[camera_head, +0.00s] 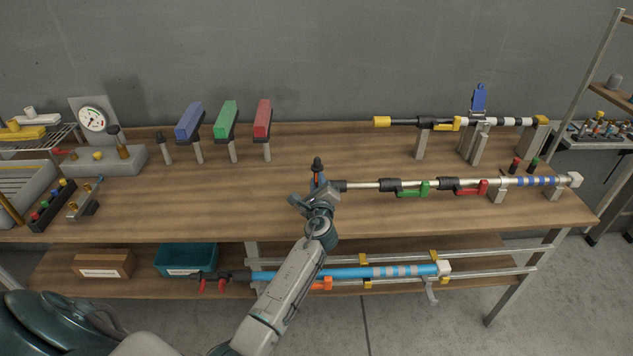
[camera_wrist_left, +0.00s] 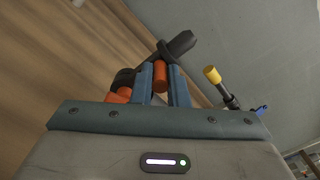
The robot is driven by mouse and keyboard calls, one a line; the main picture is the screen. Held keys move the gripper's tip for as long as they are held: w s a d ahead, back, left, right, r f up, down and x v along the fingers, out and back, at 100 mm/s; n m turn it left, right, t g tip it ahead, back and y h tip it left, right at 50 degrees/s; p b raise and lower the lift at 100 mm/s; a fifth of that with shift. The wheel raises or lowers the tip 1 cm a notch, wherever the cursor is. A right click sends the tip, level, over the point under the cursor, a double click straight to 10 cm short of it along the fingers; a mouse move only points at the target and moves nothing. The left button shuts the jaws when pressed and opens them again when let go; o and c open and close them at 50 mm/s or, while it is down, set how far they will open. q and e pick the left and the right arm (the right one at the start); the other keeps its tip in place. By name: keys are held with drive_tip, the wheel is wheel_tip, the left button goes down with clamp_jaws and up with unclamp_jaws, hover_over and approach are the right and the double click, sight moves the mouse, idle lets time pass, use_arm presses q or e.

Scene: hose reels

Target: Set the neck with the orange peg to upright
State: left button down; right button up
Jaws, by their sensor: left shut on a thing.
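My left gripper (camera_head: 318,181) is in the middle of the head view, at the left end of a silver rod with green and red handles (camera_head: 440,186). It is shut on an orange peg, which shows between the fingers in the left wrist view (camera_wrist_left: 161,78). The black neck (camera_wrist_left: 178,48) runs just beyond the fingers there, slanted in that picture. In the head view the neck's dark tip (camera_head: 317,163) points up above the gripper. The gripper hides most of the neck and its joint with the rod. My right gripper is not in view.
A second rod with yellow ends (camera_head: 500,121) lies on supports behind. Blue, green and red blocks (camera_head: 227,118) stand on posts at the back left. A gauge (camera_head: 93,119) is at far left. A blue rod (camera_head: 375,271) lies on the lower shelf.

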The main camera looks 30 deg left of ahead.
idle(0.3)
use_arm(q)
drive_tip(key=c, duration=1.4)
unclamp_jaws()
drive_tip(key=b+v, duration=0.2)
drive_tip(key=v, duration=0.8)
drive_tip(key=shift+s+d, duration=0.2)
drive_tip(key=shift+s, duration=0.15)
drive_tip(key=shift+f, duration=0.1)
